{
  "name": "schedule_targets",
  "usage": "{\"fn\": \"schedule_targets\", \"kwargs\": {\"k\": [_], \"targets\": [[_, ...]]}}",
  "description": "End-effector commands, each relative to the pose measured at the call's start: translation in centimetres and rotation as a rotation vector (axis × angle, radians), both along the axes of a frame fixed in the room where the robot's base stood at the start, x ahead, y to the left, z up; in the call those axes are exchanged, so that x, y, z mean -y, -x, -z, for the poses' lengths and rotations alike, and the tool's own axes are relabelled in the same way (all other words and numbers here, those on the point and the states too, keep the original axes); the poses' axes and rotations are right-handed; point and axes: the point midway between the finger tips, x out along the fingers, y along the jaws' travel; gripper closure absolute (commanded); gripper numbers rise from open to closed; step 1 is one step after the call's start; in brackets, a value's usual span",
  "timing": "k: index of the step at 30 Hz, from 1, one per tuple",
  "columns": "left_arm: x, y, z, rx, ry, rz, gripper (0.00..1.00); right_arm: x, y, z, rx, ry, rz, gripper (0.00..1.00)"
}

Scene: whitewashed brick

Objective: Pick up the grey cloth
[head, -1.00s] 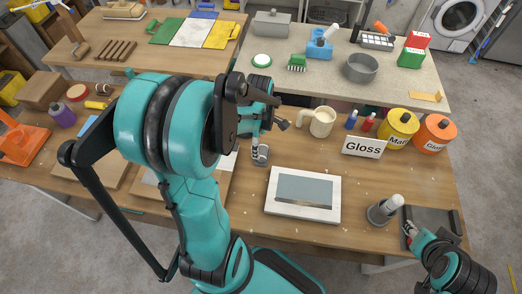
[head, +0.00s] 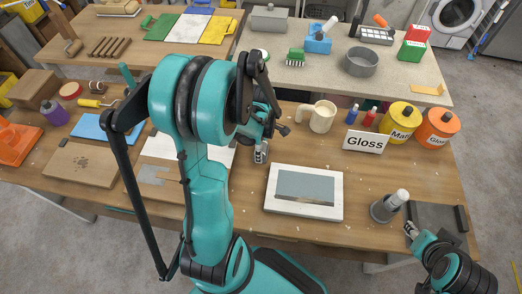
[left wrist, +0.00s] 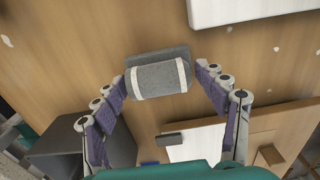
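The grey cloth (left wrist: 160,80) is a small roll with two white bands and a flat grey part behind it, lying on the wooden table in the left wrist view. My left gripper (left wrist: 164,78) is open, with its purple-padded fingers spread on either side of the cloth. Whether they touch it is not clear. In the head view, my left arm hides most of this gripper and the table around it. My right gripper (head: 411,231) is at the lower right, near the dark tray; its fingers are too small to read.
A white framed panel (head: 278,208) lies right of the left gripper. A cream mug (head: 322,117), a Gloss sign (head: 366,142) and paint tins (head: 399,123) stand behind. A grey cup (head: 384,211) stands beside the dark tray (head: 440,218). Boards lie to the left.

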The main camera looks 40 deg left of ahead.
Motion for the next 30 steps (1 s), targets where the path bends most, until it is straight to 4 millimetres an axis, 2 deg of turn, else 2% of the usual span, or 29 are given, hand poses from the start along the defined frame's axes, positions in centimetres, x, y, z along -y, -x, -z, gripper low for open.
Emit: {"fn": "schedule_targets", "kwargs": {"k": [1, 3, 4, 14, 17, 24, 30], "targets": [[0.0, 0.0, 0.0, 0.000, 0.000, 0.000, 0.49, 0.0, 0.0, 0.0, 0.000, 0.000, 0.000, 0.60], [0.0, 0.0, 0.0, 0.000, 0.000, 0.000, 0.67, 0.0, 0.0, 0.0, 0.000, 0.000, 0.000, 0.60], [0.0, 0.0, 0.0, 0.000, 0.000, 0.000, 0.73, 0.0, 0.0, 0.0, 0.000, 0.000, 0.000, 0.60], [0.0, 0.0, -0.4, 0.000, 0.000, 0.000, 0.73, 0.0, 0.0, -0.2, 0.000, 0.000, 0.000, 0.60], [0.0, 0.0, -1.7, 0.000, 0.000, 0.000, 0.73, 0.0, 0.0, -0.9, 0.000, 0.000, 0.000, 0.60], [0.0, 0.0, -6.9, 0.000, 0.000, 0.000, 0.73, 0.0, 0.0, -3.2, 0.000, 0.000, 0.000, 0.60], [0.0, 0.0, -9.6, 0.000, 0.000, 0.000, 0.73, 0.0, 0.0, -4.1, 0.000, 0.000, 0.000, 0.60]]}}
